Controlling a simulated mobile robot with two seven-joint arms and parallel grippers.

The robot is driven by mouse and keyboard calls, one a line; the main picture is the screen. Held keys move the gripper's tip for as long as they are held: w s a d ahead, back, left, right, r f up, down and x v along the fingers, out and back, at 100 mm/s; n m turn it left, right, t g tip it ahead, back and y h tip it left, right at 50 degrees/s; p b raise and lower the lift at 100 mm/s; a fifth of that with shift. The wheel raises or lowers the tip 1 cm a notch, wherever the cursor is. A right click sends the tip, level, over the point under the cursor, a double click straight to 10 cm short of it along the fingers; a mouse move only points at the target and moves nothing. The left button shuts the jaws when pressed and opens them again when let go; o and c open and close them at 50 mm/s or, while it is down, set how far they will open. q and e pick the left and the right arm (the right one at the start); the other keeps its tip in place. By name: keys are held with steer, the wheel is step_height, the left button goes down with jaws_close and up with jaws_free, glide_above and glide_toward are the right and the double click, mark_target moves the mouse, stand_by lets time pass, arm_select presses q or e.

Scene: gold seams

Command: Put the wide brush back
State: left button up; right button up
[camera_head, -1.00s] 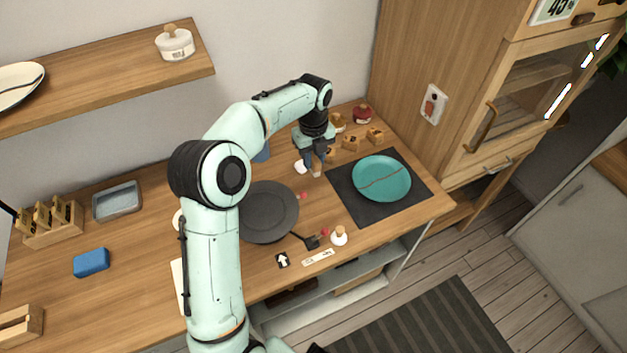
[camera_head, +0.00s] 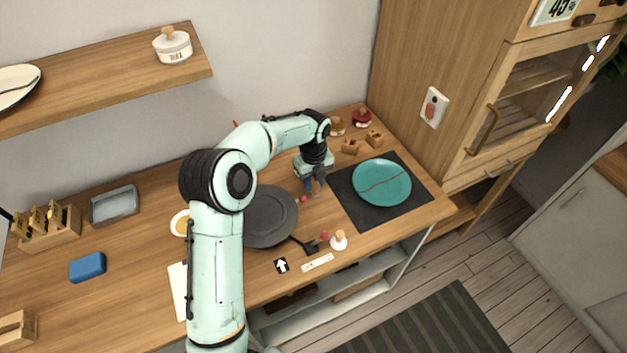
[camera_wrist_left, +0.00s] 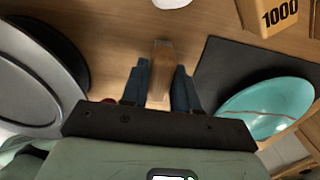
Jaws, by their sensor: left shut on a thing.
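My left gripper (camera_head: 316,192) is low over the wooden counter, between the dark round plate and the black mat. In the left wrist view its blue fingers (camera_wrist_left: 160,85) are shut on a tan wooden piece (camera_wrist_left: 161,70), which looks like the wide brush's handle. The fingers hide part of it, and I cannot make out bristles. I cannot tell whether its lower end touches the counter. My right gripper is not in view.
The dark plate (camera_head: 268,217) lies left of the gripper; the black mat (camera_head: 358,214) with a teal seamed plate (camera_head: 382,183) lies right. Small wooden blocks (camera_head: 374,139) and jars (camera_head: 362,118) stand behind. A small white bottle (camera_head: 338,241) stands near the front edge.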

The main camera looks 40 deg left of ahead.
mark_target(313, 180)
arm_select(q)
steer(key=o, duration=0.9)
steer(key=shift+f, duration=0.1)
steer(key=shift+o, duration=0.2)
step_height(313, 180, up, 12)
steer(key=p, duration=0.1)
steer(key=shift+r+p, duration=0.2)
steer(key=shift+p, duration=0.15)
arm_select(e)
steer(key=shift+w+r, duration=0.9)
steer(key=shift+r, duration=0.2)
arm_select(q)
steer(key=shift+f, duration=0.1)
